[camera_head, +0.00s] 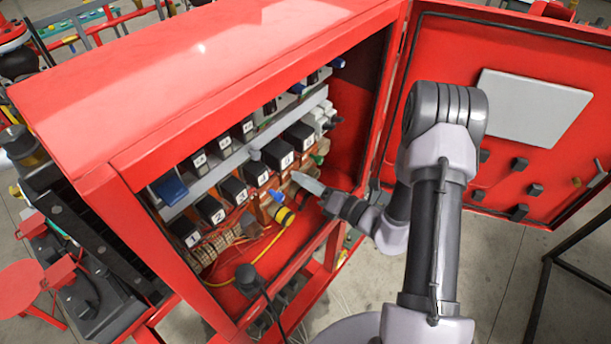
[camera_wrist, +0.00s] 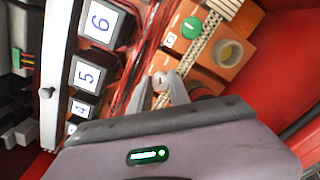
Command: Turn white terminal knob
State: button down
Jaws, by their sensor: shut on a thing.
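The white terminal knob (camera_wrist: 160,80) shows in the wrist view on an orange terminal block, between my fingertips. My gripper (camera_wrist: 164,84) is shut on it, one grey finger on each side. In the head view my gripper (camera_head: 297,180) reaches into the red cabinet from the right, at the lower row of terminals. The knob is hard to make out there, hidden by the gripper tip.
The red cabinet (camera_head: 200,75) stands open, its door (camera_head: 545,60) swung to the right. Numbered black blocks (camera_head: 212,208) line the rows inside.

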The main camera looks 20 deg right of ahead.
jog(key=m+p, duration=0.2)
jog(key=m, duration=0.4)
jog(key=shift+p, duration=0.35)
dwell(0.5)
jog(key=c, duration=1.2)
grip_release()
jog(key=shift+c, duration=0.2)
jog(key=b+v, duration=0.1)
jog(key=v, duration=1.6)
jog(key=shift+d+b, duration=0.3)
jog(key=shift+b, duration=0.05)
jog(key=shift+a+f+y, duration=0.1)
jog(key=shift+y, duration=0.2)
